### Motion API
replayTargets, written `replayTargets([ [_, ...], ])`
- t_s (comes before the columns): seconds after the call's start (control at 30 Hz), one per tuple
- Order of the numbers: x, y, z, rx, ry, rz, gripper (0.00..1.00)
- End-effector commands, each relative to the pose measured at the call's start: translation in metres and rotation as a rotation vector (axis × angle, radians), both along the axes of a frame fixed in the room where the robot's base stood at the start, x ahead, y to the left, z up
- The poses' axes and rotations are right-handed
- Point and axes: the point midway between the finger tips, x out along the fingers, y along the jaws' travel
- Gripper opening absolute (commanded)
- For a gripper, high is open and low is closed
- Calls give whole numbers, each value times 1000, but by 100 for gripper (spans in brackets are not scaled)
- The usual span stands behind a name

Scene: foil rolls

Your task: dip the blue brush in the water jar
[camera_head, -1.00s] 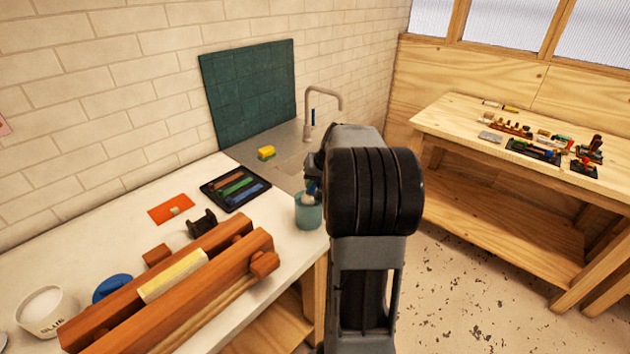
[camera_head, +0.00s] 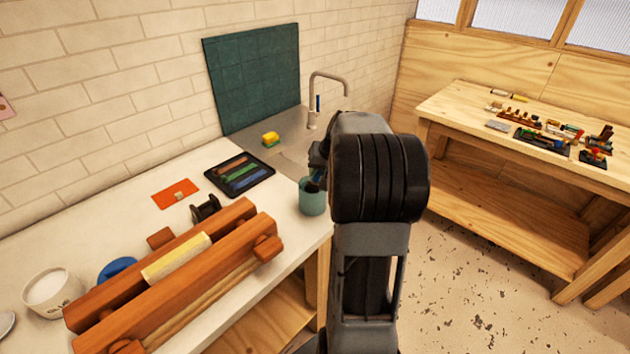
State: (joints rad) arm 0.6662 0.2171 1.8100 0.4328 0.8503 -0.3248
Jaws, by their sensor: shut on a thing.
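The teal water jar (camera_head: 312,202) stands near the right edge of the white worktop. My gripper (camera_head: 316,172) is just above the jar's mouth, mostly hidden behind my dark arm. It is shut on the blue brush (camera_head: 313,187), of which only a small dark part shows at the jar's rim. The brush's lower end seems to be within the mouth; I cannot see whether it touches the water. The water itself is hidden.
A black tray of coloured sticks (camera_head: 240,173), a brown wooden roller frame (camera_head: 215,268) and a white tub (camera_head: 52,294) lie left of the jar. A second bench (camera_head: 450,105) stands right.

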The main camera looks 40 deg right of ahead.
Motion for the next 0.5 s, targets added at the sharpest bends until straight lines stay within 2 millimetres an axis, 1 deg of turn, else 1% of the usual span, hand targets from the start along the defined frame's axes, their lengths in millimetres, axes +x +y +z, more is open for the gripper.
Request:
replayTargets([
  [0.5, 0, 0, 43, -1, -2, -1, 5],
])
